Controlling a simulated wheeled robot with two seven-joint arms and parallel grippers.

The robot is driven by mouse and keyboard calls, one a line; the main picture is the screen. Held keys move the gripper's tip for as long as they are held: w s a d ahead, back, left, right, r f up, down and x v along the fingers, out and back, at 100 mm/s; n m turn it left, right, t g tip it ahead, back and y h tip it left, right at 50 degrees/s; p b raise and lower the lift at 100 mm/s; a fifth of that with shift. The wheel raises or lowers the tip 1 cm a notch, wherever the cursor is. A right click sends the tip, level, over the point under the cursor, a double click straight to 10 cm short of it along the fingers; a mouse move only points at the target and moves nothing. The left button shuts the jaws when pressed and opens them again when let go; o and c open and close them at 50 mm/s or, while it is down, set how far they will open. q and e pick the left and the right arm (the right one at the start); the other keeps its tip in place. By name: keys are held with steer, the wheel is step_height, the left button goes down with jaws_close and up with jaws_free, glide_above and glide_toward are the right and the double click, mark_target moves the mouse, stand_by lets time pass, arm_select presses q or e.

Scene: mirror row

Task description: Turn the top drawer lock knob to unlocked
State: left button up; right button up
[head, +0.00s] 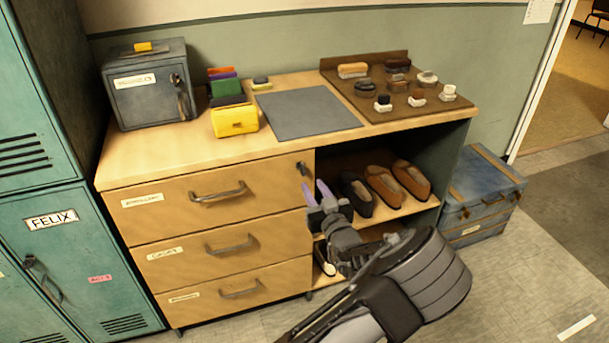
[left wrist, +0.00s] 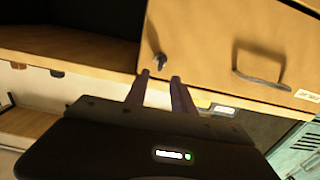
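The top drawer (head: 165,203) is shut in the wooden cabinet, with a bar handle (head: 218,192) in its middle. Its small dark lock knob (head: 302,168) sits near the upper right corner of the drawer front. My left gripper (head: 315,190) is just below and right of the knob, its two purple-grey fingers parted and empty. In the left wrist view, the knob (left wrist: 160,62) is just beyond the fingertips (left wrist: 160,76), roughly in line with the gap between them. I see no contact. The knob's exact turn is too small to read. My right gripper is not in view.
Two more shut drawers (head: 205,248) lie below. Right of them are open shelves with brown shoes (head: 385,187). The top holds a grey lockbox (head: 150,85), a grey mat (head: 305,112) and a brush board (head: 390,90). A blue trunk (head: 482,200) stands on the right.

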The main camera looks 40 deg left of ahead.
mark_target(304, 172)
arm_select(q)
steer(key=x, duration=0.7)
steer(key=shift+w+a+f, duration=0.15)
steer(key=shift+w+a, duration=0.05)
steer(key=shift+a, duration=0.15)
jaws_close()
stand_by(0.5)
